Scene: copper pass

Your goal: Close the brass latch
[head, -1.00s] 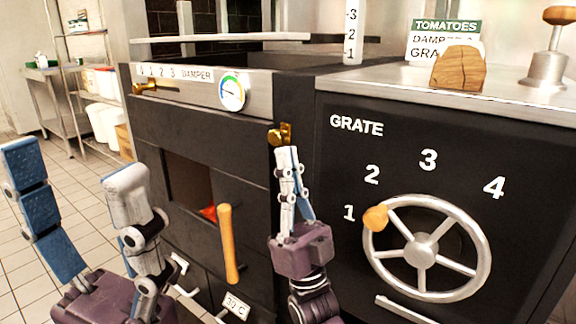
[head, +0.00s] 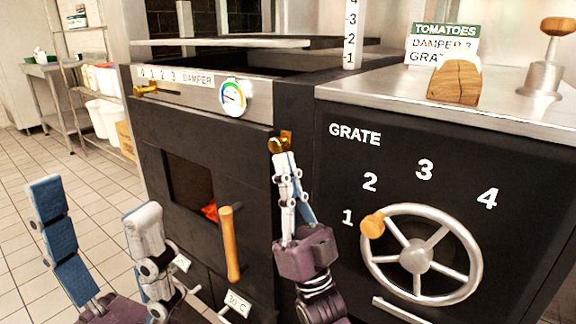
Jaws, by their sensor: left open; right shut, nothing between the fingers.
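The brass latch (head: 281,142) sits on the dark post at the right edge of the oven door (head: 215,145). My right gripper (head: 284,156) is shut, with its fingertips pointing up just below the latch. They look close to it or touching; I cannot tell which. The fingertips hide the latch's lower part. My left gripper (head: 95,212) is open and empty at the lower left, in front of the oven. The door has a window with an orange glow and a wooden handle (head: 230,243).
Right of the latch is a grate handwheel (head: 415,257) with a wooden knob, beside numbers. Above the door are a damper slider (head: 150,90) and a dial (head: 232,96). A wooden block (head: 456,82) stands on the steel top. Tiled floor is free at left.

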